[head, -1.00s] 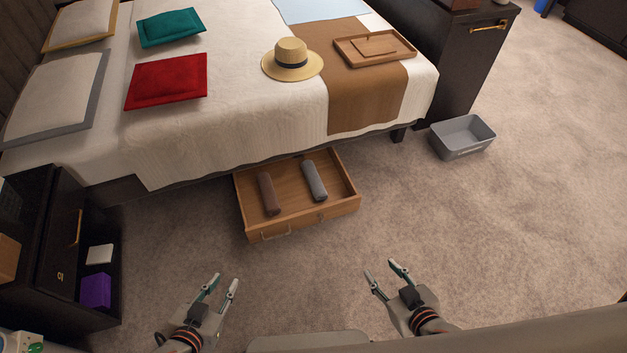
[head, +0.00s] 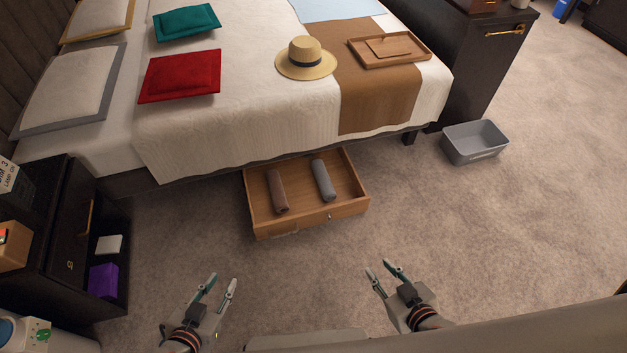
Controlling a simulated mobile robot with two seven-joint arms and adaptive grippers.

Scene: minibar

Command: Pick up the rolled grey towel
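The rolled grey towel (head: 324,180) lies in the right half of an open wooden drawer (head: 262,212) that sticks out from under the bed. A rolled brown towel (head: 277,191) lies to its left in the same drawer, apart from it. My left gripper (head: 222,285) is open and empty over the carpet, in front of the drawer and to its left. My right gripper (head: 379,272) is open and empty, in front of the drawer and to its right. Neither gripper touches the drawer or the towels.
The bed (head: 240,120) stands behind the drawer, with a straw hat (head: 306,58) and a wooden tray (head: 425,54) on it. A dark cabinet (head: 60,255) stands at the left. A grey bin (head: 474,143) sits on the carpet at right. Carpet in front of the drawer is clear.

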